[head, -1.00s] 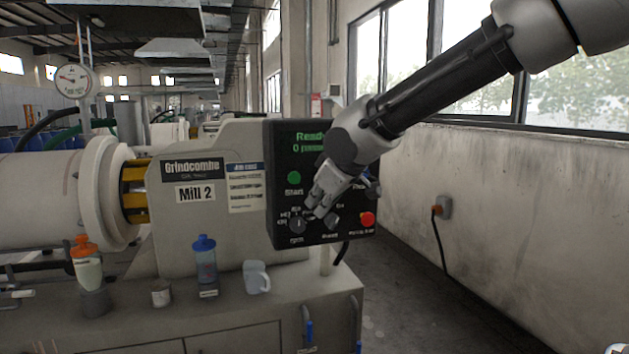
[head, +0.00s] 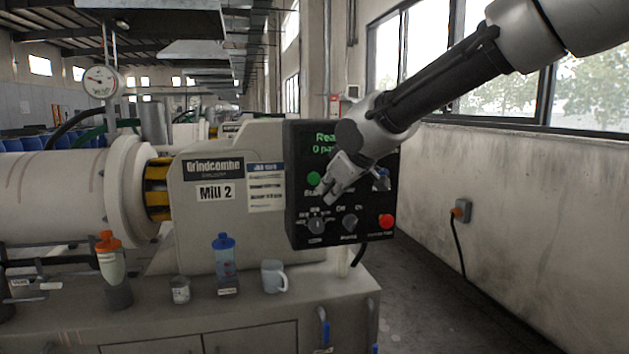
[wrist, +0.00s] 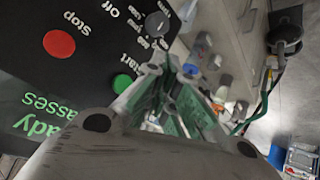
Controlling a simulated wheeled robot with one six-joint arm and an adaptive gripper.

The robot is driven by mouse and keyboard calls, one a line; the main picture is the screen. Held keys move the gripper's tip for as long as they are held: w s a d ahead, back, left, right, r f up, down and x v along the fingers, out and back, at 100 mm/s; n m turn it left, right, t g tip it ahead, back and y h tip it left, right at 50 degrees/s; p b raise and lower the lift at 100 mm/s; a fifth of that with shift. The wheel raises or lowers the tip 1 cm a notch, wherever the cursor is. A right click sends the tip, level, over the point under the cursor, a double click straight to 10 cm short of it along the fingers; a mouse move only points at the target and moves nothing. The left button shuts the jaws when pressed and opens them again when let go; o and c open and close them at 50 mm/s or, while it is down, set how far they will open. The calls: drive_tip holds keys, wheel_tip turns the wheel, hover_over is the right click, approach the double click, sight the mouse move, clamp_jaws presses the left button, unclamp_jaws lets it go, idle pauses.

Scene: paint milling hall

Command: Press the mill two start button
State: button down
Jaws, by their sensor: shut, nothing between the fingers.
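The Mill 2 machine carries a black control panel (head: 300,228) on its right end. The green start button (head: 313,179) shows at the panel's left side, its label partly hidden by my gripper. My gripper (head: 328,202) is shut and empty in front of the panel, its tips below and right of the start button in the head view. In the wrist view the green start button (wrist: 122,83) is left of the shut fingertips (wrist: 168,68). The red stop button (wrist: 59,44) is farther left. I cannot tell the gap between tips and panel.
Knobs (head: 350,222) and a red button (head: 386,221) are low on the panel. A mug (head: 273,277), a blue-capped bottle (head: 224,258), a small jar (head: 180,290) and an orange-capped bottle (head: 110,262) stand on the bench below. The floor right of the bench is clear.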

drive_tip(key=shift+w+a, duration=0.25)
drive_tip(key=shift+w, duration=0.6)
drive_tip(key=shift+w+a, duration=0.2)
drive_tip(key=shift+w, duration=0.7)
drive_tip(key=shift+w+a, duration=0.25)
drive_tip(key=shift+w, duration=0.6)
drive_tip(key=shift+w+a, duration=0.1)
drive_tip(key=shift+w, duration=0.3)
drive_tip(key=shift+w+a, duration=0.15)
drive_tip(key=shift+w, duration=0.3)
drive_tip(key=shift+s, duration=0.1)
drive_tip(key=shift+s+d, duration=0.25)
drive_tip(key=shift+s, duration=0.5)
drive_tip(key=s, duration=0.2)
drive_tip(key=s+d, duration=0.1)
drive_tip(key=s, duration=0.2)
drive_tip(key=shift+d, duration=0.15)
